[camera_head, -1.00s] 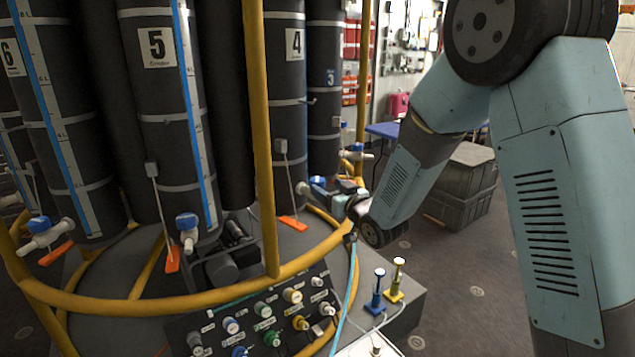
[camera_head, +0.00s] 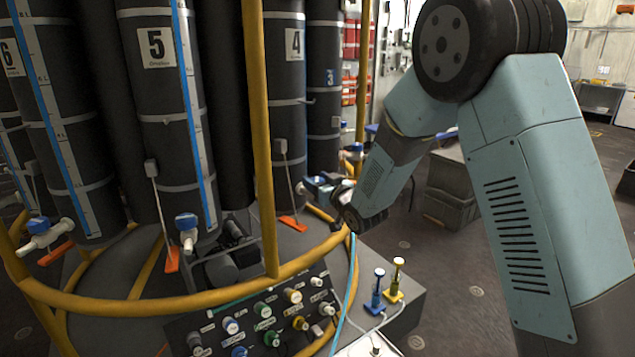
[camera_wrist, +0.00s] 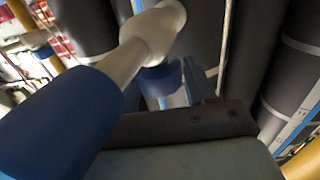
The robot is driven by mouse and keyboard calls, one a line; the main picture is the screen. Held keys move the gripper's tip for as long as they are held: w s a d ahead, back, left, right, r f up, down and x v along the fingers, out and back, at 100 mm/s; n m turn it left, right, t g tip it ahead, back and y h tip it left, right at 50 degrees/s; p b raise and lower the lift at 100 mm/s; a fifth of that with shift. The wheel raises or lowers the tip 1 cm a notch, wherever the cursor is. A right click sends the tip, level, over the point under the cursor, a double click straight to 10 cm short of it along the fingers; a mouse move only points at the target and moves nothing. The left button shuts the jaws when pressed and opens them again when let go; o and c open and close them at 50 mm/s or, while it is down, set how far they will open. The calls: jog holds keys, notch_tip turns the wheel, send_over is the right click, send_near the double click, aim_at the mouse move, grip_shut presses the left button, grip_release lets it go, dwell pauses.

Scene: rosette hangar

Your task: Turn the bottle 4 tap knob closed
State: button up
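Bottle 4 (camera_head: 284,115) is a tall dark cylinder behind the yellow rail, its number on a white label. Its white tap (camera_head: 301,188) shows low on it, partly hidden by my gripper (camera_head: 325,184), which is right at the tap. In the wrist view a white tap body (camera_wrist: 150,38) crosses the upper middle. A large blue part (camera_wrist: 65,122) fills the lower left, close to the camera, and a smaller blue part (camera_wrist: 162,80) sits under the white body. I cannot tell which is the knob.
A yellow rail (camera_head: 262,150) stands in front of the bottles. Bottle 5 (camera_head: 160,110) with its blue-knobbed tap (camera_head: 187,228) is to the left. A valve panel (camera_head: 265,320) and blue and yellow plungers (camera_head: 378,290) are below. Dark crates (camera_head: 450,190) stand behind my arm.

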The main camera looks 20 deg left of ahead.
jog(key=c, duration=0.6)
jog(key=shift+t, duration=0.3)
jog(key=m+t+h, duration=0.1)
jog(key=m+h, duration=0.1)
jog(key=h, duration=0.1)
jog(key=m+t+h, duration=0.2)
jog(key=shift+a+m+t+h, duration=0.15)
jog(key=shift+m+t+h, duration=0.15)
jog(key=shift+h, duration=0.1)
jog(key=shift+m+t+h, duration=0.7)
jog(key=shift+m+h, duration=0.7)
jog(key=shift+h, duration=0.7)
jog(key=shift+m+h, duration=0.3)
jog(key=shift+h, duration=0.2)
jog(key=o, duration=1)
jog(key=shift+c, duration=0.2)
